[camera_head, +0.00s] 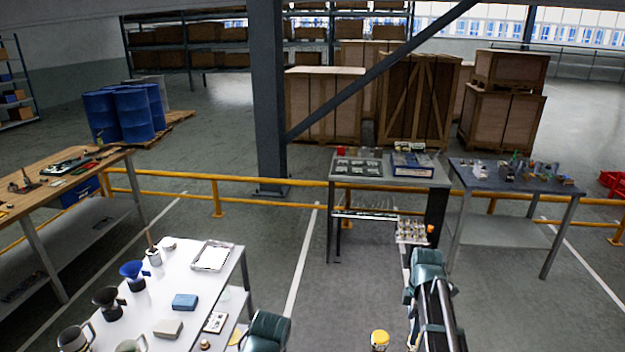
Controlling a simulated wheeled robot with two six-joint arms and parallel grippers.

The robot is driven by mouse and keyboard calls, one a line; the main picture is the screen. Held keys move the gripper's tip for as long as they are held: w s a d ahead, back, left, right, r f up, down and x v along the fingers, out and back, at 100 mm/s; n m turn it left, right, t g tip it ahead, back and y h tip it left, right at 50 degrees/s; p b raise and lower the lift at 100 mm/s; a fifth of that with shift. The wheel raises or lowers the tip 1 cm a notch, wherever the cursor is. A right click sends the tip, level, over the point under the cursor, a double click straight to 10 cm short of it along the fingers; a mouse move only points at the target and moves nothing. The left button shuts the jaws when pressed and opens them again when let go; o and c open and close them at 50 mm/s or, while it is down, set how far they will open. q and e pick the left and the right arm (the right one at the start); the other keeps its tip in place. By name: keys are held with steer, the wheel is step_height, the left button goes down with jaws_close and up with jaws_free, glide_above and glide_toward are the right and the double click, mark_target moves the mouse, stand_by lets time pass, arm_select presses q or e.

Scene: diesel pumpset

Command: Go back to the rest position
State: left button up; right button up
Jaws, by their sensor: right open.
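My right arm rises at the lower right of the head view, with dark bars and teal covers. A teal part of my left arm shows at the bottom, beside the white table (205,290). My left gripper is out of view.
The white table holds funnels (132,272), jugs, a blue block (185,302) and a metal tray (212,256). A wooden bench (60,195) stands left, a dark table (515,180) right. A yellow rail (250,200) crosses behind. A yellow-topped object (379,340) is low centre.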

steer(key=s+a+f+m+b, duration=0.3)
steer(key=s+a, duration=0.2)
steer(key=a, duration=0.4)
steer(key=s+a+f+m+b, duration=0.3)
steer(key=s+a+f+m, duration=0.1)
steer(key=a, duration=0.5)
steer(key=s+a+f+m+h+b, duration=0.1)
steer(key=s+a+f+m+b, duration=0.2)
steer(key=s+a, duration=0.4)
steer(key=shift+a+f+m+b, duration=0.3)
steer(key=shift+a+f+b, duration=0.25)
steer(key=shift+a, duration=0.7)
